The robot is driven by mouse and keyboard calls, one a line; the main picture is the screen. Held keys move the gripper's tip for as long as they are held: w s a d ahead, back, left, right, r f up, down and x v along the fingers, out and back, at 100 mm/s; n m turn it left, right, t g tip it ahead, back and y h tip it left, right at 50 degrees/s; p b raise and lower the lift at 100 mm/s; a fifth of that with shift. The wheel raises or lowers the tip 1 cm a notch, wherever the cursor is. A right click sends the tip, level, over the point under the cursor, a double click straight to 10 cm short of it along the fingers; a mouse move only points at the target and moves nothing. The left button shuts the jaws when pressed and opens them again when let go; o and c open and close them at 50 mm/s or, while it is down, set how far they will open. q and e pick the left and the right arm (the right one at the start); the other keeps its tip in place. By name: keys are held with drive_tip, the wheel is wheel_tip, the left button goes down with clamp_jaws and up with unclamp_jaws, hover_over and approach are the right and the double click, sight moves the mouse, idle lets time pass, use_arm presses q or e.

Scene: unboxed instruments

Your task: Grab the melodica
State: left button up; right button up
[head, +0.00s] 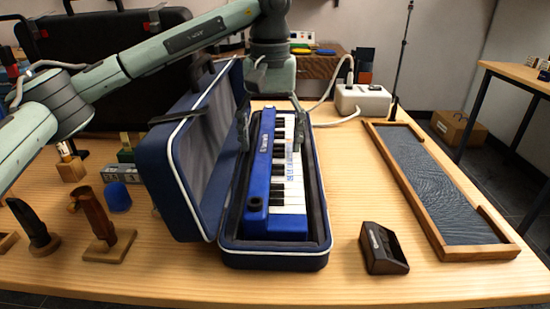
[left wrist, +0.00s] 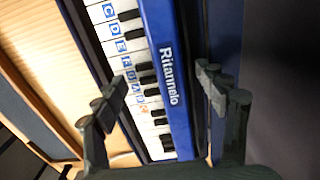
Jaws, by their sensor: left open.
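The blue melodica (head: 256,200) with black and white keys lies in an open blue case (head: 185,180) on the table. The case lid stands open on the left side. My left gripper (head: 270,128) is open over the far half of the melodica, with one finger on each side. In the left wrist view the melodica (left wrist: 168,75) runs between the two open fingers (left wrist: 165,112), its lettered keys on the left and its name strip on the right. Whether the fingers touch it I cannot tell. My right gripper is not in view.
A wooden tray with a dark ribbed mat (head: 430,180) lies on the right. A small dark box (head: 383,248) sits right of the case. Pipes on stands (head: 100,220) and small items crowd the left. A white power box (head: 362,100) with cables stands behind.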

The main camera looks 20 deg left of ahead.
use_arm(q)
drive_tip(key=shift+f, duration=0.25)
idle(0.3)
drive_tip(key=shift+r, duration=0.1)
clamp_jaws()
